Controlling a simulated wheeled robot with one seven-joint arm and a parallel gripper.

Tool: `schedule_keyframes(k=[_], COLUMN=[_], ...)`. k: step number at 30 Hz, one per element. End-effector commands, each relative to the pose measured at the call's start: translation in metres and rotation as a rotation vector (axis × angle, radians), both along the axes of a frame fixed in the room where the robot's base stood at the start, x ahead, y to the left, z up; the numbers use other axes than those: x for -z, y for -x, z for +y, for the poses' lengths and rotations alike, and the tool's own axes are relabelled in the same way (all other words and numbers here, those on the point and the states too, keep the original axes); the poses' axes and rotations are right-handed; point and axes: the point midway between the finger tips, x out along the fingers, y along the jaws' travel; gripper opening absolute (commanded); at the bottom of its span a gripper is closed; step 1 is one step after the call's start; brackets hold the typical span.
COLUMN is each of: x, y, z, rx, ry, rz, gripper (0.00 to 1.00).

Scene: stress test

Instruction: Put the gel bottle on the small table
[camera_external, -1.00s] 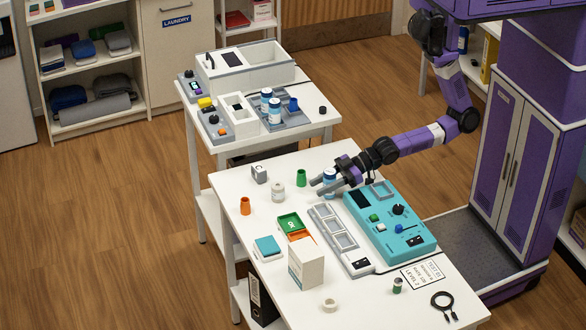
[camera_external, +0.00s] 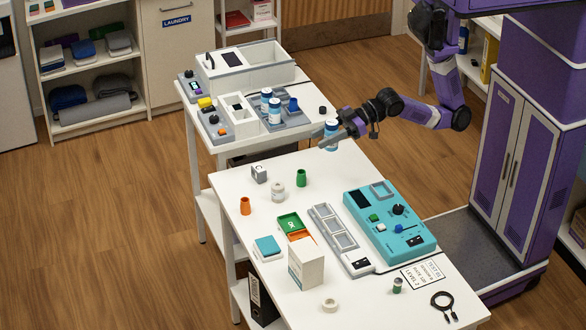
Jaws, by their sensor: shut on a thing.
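My gripper (camera_external: 325,138) is shut on a blue and white bottle (camera_external: 331,131), which I take to be the gel bottle; its label cannot be read. The bottle is upright and held in the air near the back right corner of the front white table (camera_external: 315,167). Behind it stands a smaller white table (camera_external: 236,142), which I take to be the small table. Two similar blue and white bottles, one (camera_external: 266,97) behind the other (camera_external: 275,112), stand there in a grey tray (camera_external: 297,122).
The small table also bears a grey-white box (camera_external: 270,72), a white holder (camera_external: 240,118) and a small black object (camera_external: 322,110) near its right edge. The front table holds a teal device (camera_external: 385,228), a green cup (camera_external: 301,178) and a white jar (camera_external: 278,192).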

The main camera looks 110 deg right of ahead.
Motion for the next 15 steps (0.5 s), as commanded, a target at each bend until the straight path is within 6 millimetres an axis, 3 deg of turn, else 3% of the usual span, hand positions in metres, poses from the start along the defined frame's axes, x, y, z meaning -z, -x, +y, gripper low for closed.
schedule_keyframes(k=[8, 11, 15], x=[-0.005, 0.014, 0.051], y=[-0.001, -0.008, -0.033], z=[-0.001, -0.010, -0.032], rx=[0.020, 0.077, 0.186], ry=[0.001, 0.004, 0.006], rz=[0.001, 0.005, 0.002], gripper=[0.00, 0.00, 0.00])
